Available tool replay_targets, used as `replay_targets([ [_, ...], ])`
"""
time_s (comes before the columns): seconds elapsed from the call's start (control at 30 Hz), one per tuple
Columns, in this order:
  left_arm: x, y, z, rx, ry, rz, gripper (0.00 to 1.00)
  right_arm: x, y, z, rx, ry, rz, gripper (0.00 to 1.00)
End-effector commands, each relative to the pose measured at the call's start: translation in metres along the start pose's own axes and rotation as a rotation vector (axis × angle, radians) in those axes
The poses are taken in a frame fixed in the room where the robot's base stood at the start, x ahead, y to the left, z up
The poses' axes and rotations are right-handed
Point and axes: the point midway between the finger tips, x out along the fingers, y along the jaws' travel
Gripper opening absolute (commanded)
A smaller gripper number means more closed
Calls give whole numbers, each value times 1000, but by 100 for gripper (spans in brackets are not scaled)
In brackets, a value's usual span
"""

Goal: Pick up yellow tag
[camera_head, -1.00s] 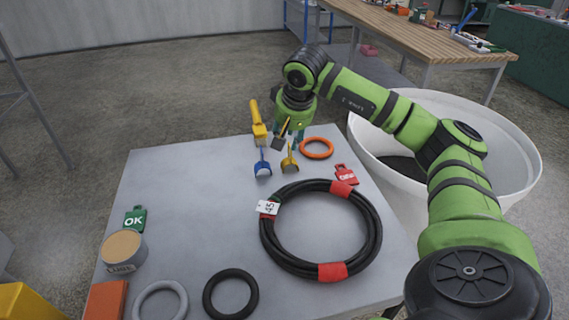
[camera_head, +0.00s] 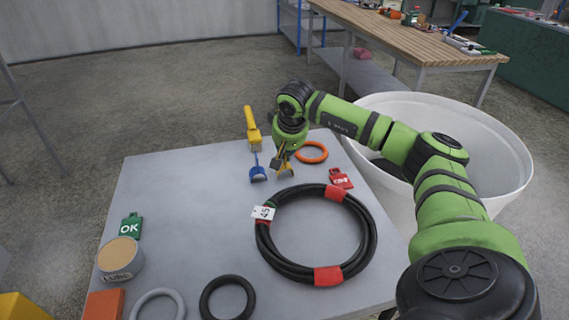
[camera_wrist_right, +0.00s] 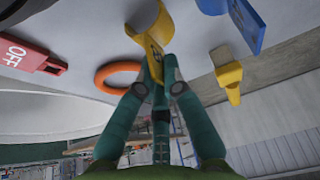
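The yellow tag (camera_head: 284,168) stands near the far edge of the grey table, right of a blue tag (camera_head: 258,174). My right gripper (camera_head: 284,152) is over it, pointing down. In the right wrist view the fingers (camera_wrist_right: 157,72) come together around the narrow part of the yellow tag (camera_wrist_right: 150,30), with its wider end beyond the tips. The fingers look shut on it, and part of the tag is hidden by them. The tag appears to be still at table height. My left gripper is not in view.
An orange ring (camera_head: 312,152) lies close on the right, with a red tag (camera_head: 340,179) nearer. A yellow-handled object (camera_head: 252,128) is at the far left. A black hose coil (camera_head: 365,235) fills the table's right side. A white tub (camera_head: 500,150) stands beyond the right edge.

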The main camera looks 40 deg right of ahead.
Motion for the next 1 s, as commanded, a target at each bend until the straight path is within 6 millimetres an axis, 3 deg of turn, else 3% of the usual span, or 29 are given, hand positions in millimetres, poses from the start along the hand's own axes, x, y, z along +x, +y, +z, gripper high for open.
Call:
replay_targets([
  [0.57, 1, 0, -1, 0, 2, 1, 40, -9, 0, -4, 2, 3, -2, 0],
  [0.77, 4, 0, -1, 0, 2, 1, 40, -37, -1, -17, 4, 7, -4, 0],
  [1.0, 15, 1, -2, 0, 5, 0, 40, -79, 40, 6, 2, 4, 5, 0],
])
